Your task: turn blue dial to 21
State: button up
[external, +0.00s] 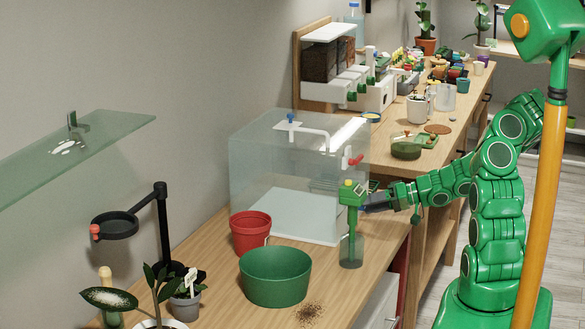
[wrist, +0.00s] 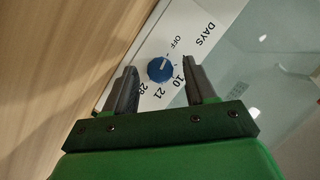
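The blue dial (wrist: 154,74) sits on a white panel (wrist: 193,25) printed DAYS, with the marks OFF, 10, 21 and 28 around it. A small pale mark shows on the dial; which number it points at is too small to tell. My gripper (wrist: 160,63) is open, with one dark finger left of the dial and the other right of it, and gaps on both sides. In the external view my gripper (external: 374,203) is beside the glass case, partly behind a green-topped bottle (external: 352,250); the dial is hidden there.
The clear glass case (external: 262,175) stands on the wooden bench behind the bottle. A red pot (external: 250,233) and a green bowl (external: 275,278) stand to the left and front. Spilled soil (external: 309,314) lies near the front edge.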

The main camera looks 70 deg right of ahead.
grip_shut()
jog(key=shift+d+f+m+t+y, duration=0.15)
jog(key=shift+m+t+y, duration=0.3)
jog(key=shift+m, duration=0.55)
jog(key=shift+m+y, duration=0.45)
jog(key=shift+m, duration=0.35)
jog(key=shift+o, duration=0.4)
grip_release()
jog(key=shift+v, duration=3.85)
